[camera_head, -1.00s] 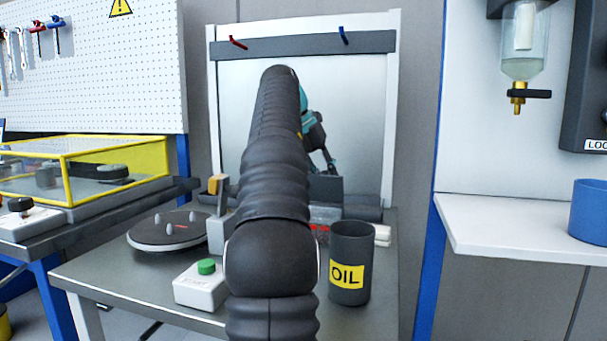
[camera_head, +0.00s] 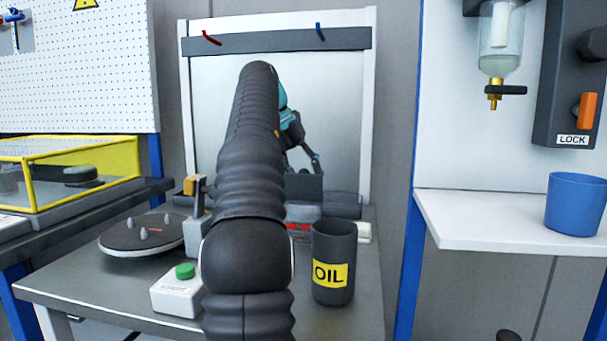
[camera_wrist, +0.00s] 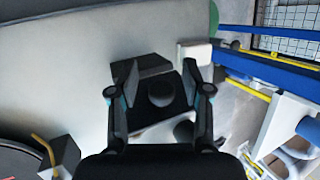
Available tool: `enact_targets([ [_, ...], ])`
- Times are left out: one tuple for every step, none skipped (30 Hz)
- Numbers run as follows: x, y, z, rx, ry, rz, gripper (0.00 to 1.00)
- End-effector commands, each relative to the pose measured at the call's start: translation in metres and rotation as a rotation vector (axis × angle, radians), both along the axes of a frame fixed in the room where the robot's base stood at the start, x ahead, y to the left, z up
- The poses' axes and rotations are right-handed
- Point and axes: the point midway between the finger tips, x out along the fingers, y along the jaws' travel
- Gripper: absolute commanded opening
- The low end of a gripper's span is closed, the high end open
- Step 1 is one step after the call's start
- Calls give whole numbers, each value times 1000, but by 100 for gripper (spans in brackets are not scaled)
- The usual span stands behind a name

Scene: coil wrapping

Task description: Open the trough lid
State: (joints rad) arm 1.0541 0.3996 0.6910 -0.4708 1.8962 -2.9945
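A dark box-shaped trough (camera_head: 303,187) sits at the back of the metal table in the head view, partly hidden by my arm. In the wrist view a dark lid-like top with a round black knob (camera_wrist: 161,93) lies between my fingers; I cannot tell whether the lid is lifted. My gripper (camera_wrist: 158,72) is open, one finger on each side of the knob. No firm contact is visible. In the head view my gripper (camera_head: 303,150) points down just above the trough.
A dark OIL cup (camera_head: 334,270), a white box with a green button (camera_head: 180,291) and a round plate with pegs (camera_head: 143,234) stand on the table (camera_head: 90,284). A white shelf (camera_head: 490,219) with a blue cup (camera_head: 575,205) is at right.

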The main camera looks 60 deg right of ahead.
Motion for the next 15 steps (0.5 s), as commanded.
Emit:
enact_targets([
  [0, 0, 0, 0, 0, 0, 49],
  [0, 0, 0, 0, 0, 0, 49],
  [0, 0, 1, 0, 0, 0, 49],
  [1, 0, 1, -1, 0, 0, 49],
  [1, 1, 2, -1, 0, 1, 49],
  [2, 1, 3, -2, 0, 2, 49],
  [3, 1, 5, -2, 0, 2, 49],
  [3, 2, 6, -2, 0, 2, 49],
  [4, 3, 8, -2, -1, 1, 49],
  [5, 3, 10, -2, -1, 1, 49],
  [6, 4, 11, -1, -2, 1, 49],
  [12, 10, 11, 0, -1, 6, 49],
  [16, 14, 11, 1, 0, 8, 49],
  [19, 17, 11, 1, 0, 7, 49],
  [24, 22, 11, 1, 0, 8, 49],
])
